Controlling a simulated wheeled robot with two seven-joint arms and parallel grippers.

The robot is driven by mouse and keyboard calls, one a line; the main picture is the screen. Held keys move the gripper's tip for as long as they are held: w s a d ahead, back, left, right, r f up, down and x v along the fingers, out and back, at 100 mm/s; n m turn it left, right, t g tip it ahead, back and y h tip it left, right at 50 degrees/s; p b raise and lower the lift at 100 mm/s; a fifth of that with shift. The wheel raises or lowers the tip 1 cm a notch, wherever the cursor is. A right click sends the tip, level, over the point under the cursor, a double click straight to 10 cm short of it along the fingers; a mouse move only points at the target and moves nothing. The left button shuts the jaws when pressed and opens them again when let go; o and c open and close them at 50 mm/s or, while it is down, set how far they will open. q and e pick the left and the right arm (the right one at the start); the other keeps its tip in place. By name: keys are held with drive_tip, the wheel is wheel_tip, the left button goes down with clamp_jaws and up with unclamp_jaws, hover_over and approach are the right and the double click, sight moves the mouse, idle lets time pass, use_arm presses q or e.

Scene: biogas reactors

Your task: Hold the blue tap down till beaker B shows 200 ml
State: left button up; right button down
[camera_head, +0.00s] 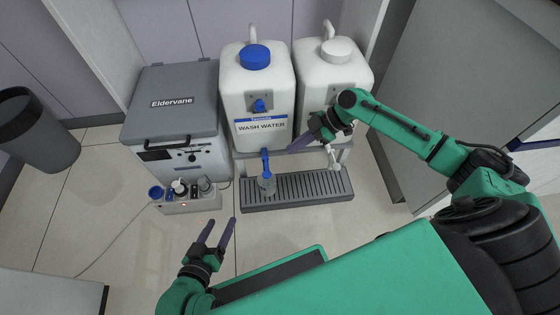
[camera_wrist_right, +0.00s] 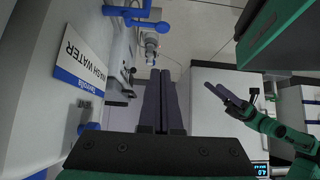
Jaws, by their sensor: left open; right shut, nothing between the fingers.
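The blue tap (camera_head: 265,157) sticks out below the white tank labelled WASH WATER (camera_head: 262,128). It also shows at the top of the right wrist view (camera_wrist_right: 140,18). A small clear beaker (camera_head: 266,183) stands under the tap on the grey slatted drip tray (camera_head: 315,202). Its lettering and level are too small to read. My right gripper (camera_head: 294,147) is shut and empty, in front of the tanks, to the right of the tap and apart from it; its fingers show in the right wrist view (camera_wrist_right: 161,85). My left gripper (camera_head: 223,225) is open and empty, left of the tray's front.
A second white tank (camera_head: 318,88) with a white cap and pale tap (camera_head: 333,158) stands on the right. A grey Eldervane box (camera_head: 172,100) stands left, with a small rack of bottles (camera_head: 190,202) before it. A dark bin (camera_head: 38,130) stands far left.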

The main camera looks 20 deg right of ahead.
drive_tip(key=b, duration=0.4)
approach(263, 174)
drive_tip(key=a, duration=0.3)
drive_tip(key=f, duration=0.1)
drive_tip(key=f+b, duration=0.1)
drive_tip(key=w+a+f+b, duration=0.1)
drive_tip(key=f, duration=0.1)
use_arm(q)
wheel_tip(263, 174, down, 7)
drive_tip(key=t, duration=0.1)
drive_tip(key=shift+n, duration=0.4)
drive_tip(key=shift+s+r, duration=0.1)
drive_tip(key=shift+r, duration=0.05)
